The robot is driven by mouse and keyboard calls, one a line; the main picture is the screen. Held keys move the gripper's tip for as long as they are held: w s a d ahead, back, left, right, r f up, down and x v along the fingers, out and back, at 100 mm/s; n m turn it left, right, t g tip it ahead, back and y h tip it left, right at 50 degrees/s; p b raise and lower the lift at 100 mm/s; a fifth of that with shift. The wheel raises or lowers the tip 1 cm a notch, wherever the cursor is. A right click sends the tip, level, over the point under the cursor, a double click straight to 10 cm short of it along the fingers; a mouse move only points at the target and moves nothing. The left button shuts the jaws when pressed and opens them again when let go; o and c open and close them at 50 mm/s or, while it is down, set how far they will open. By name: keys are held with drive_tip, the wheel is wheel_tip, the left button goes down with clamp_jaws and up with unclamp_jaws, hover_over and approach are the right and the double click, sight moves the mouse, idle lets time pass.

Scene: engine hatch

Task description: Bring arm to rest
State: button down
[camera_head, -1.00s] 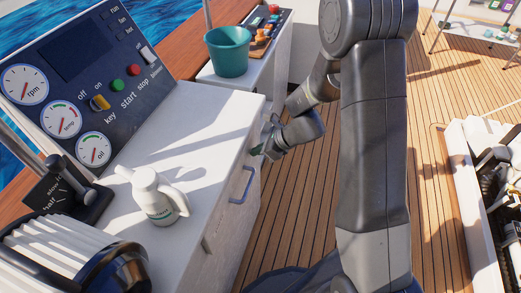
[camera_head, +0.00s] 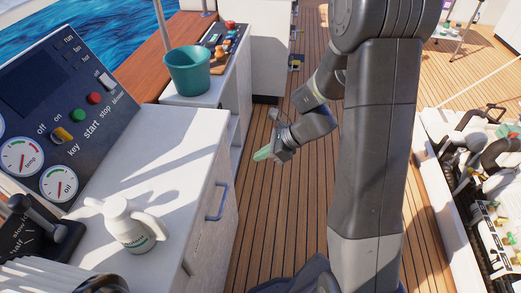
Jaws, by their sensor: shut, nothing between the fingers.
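My gripper (camera_head: 264,153) shows near the middle of the head view, at the end of my dark grey arm. Its greenish fingertips point left and down. It is shut and empty, in the air over the wooden deck (camera_head: 262,225). It is to the right of the white console cabinet and apart from it. My large upper arm stands upright right of centre and hides part of the deck.
The white cabinet (camera_head: 170,130) carries a white jug (camera_head: 130,228) and has a blue handle (camera_head: 217,202). A teal bucket (camera_head: 187,72) stands on a farther counter. The control panel (camera_head: 60,95) is at left. The open engine hatch (camera_head: 440,185) is at right.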

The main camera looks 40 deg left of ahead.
idle(0.4)
drive_tip(key=b, duration=0.1)
approach(221, 169)
wheel_tip(221, 169, down, 3)
drive_tip(key=s+a, duration=0.1)
drive_tip(key=s+a+f, duration=0.1)
drive_tip(key=shift+s+a+f, duration=0.1)
drive_tip(key=shift+a+f, duration=0.15)
drive_tip(key=shift+a, duration=0.15)
drive_tip(key=shift+s+a, duration=0.2)
drive_tip(key=shift+a, duration=0.15)
drive_tip(key=shift+w, duration=0.1)
